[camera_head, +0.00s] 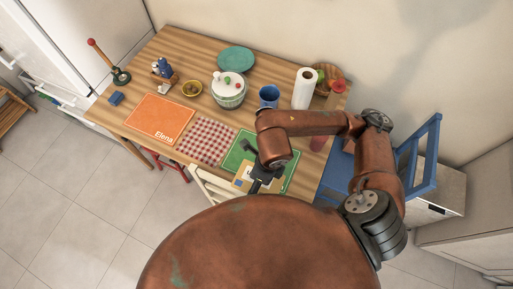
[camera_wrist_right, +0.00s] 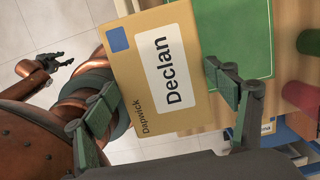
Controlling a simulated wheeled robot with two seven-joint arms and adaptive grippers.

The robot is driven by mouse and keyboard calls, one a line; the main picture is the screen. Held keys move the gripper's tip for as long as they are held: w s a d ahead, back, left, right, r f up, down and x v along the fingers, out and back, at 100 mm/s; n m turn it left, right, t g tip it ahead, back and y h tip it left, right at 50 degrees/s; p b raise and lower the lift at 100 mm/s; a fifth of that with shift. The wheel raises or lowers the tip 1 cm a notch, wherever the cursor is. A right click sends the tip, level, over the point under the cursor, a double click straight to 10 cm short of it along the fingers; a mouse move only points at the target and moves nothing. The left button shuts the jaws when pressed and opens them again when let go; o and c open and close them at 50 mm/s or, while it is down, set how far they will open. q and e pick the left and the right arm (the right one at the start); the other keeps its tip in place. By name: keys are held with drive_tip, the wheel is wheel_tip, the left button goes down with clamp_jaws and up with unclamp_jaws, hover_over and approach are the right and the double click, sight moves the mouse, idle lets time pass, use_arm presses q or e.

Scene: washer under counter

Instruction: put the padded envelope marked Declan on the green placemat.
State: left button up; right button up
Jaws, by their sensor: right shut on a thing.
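The padded envelope marked Declan (camera_wrist_right: 150,45) is tan, with a white name label and a blue square. My right gripper (camera_wrist_right: 160,108) is shut on it, with a finger at either side in the wrist view. In the head view the envelope (camera_head: 240,184) shows beside my right gripper (camera_head: 256,182), at the near edge of the green placemat (camera_head: 232,160). The placemat (camera_wrist_right: 235,35) also shows beyond the envelope in the wrist view. My arm and the envelope hide part of it. My left gripper (camera_wrist_right: 62,62) is empty and looks open, away from the table.
An orange placemat marked Elena (camera_head: 160,115) and a red checked placemat (camera_head: 207,140) lie to the left. Behind stand a blue cup (camera_head: 268,94), a lidded pot (camera_head: 228,92) and a paper roll (camera_head: 303,88). A white chair (camera_head: 205,184) and a blue chair (camera_head: 425,150) flank the table.

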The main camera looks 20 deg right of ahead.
drive_tip(key=w+d+f, duration=0.2)
drive_tip(key=w, duration=0.1)
drive_tip(key=w+d+f+b, duration=0.1)
drive_tip(key=w+d+f, duration=0.1)
drive_tip(key=w+f, duration=0.1)
drive_tip(key=w+d+f, duration=0.2)
drive_tip(key=w+f, duration=0.1)
drive_tip(key=w, duration=0.2)
drive_tip(key=shift+d+f, duration=0.15)
drive_tip(key=shift+d, duration=0.15)
drive_tip(key=shift+w+d+f, duration=0.25)
drive_tip(key=shift+w+f, duration=0.25)
drive_tip(key=shift+f, duration=0.15)
drive_tip(key=shift+w+d+f+b, duration=0.15)
drive_tip(key=shift+f+b, duration=0.25)
drive_tip(key=shift+f, duration=1.3)
drive_tip(key=shift+f, duration=0.1)
drive_tip(key=o, duration=1.1)
